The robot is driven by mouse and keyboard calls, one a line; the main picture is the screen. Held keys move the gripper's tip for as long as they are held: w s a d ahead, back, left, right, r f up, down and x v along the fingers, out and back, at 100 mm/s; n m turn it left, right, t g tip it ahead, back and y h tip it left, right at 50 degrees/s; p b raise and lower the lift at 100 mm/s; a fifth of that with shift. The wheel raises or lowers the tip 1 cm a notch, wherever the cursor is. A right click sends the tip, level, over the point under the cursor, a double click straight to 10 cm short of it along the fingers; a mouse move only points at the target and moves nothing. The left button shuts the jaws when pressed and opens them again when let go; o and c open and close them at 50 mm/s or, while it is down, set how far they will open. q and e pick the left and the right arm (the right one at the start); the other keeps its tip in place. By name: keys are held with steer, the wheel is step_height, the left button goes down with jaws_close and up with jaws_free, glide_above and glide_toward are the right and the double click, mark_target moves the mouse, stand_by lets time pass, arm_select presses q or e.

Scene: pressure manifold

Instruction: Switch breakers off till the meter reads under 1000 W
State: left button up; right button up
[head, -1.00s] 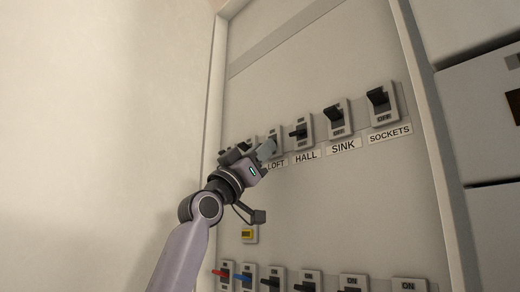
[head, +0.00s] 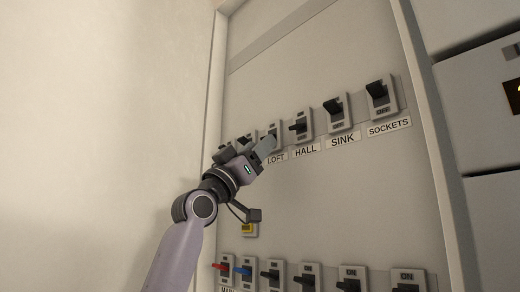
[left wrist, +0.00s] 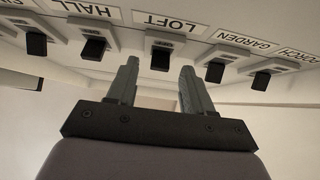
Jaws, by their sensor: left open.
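My left gripper (head: 266,148) is at the LOFT breaker (head: 273,130) in the head view. In the left wrist view its open fingers (left wrist: 158,80) stand on either side of the black LOFT lever (left wrist: 160,60), with a gap to it. Contact cannot be told. The HALL breaker (head: 301,124), SINK breaker (head: 337,112) and SOCKETS breaker (head: 382,96) stand to the right. The SINK and SOCKETS levers tilt up; the HALL lever sits lower. The GARDEN lever (left wrist: 215,72) shows in the wrist view. A dark display (head: 514,96), possibly the meter, is cut off and unreadable. My right gripper is not in view.
A lower breaker row (head: 353,278) has red, blue and black levers. A small yellow part (head: 248,228) sits between the rows, partly beside my arm. The cabinet's raised frame (head: 437,130) runs along the right. The panel between rows is clear at the right.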

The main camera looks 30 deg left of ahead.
arm_select(q)
steer(key=b+v, duration=0.2)
steer(key=v, duration=0.3)
steer(key=shift+s+a+f, duration=0.15)
steer(key=shift+s, duration=0.05)
stand_by(0.5)
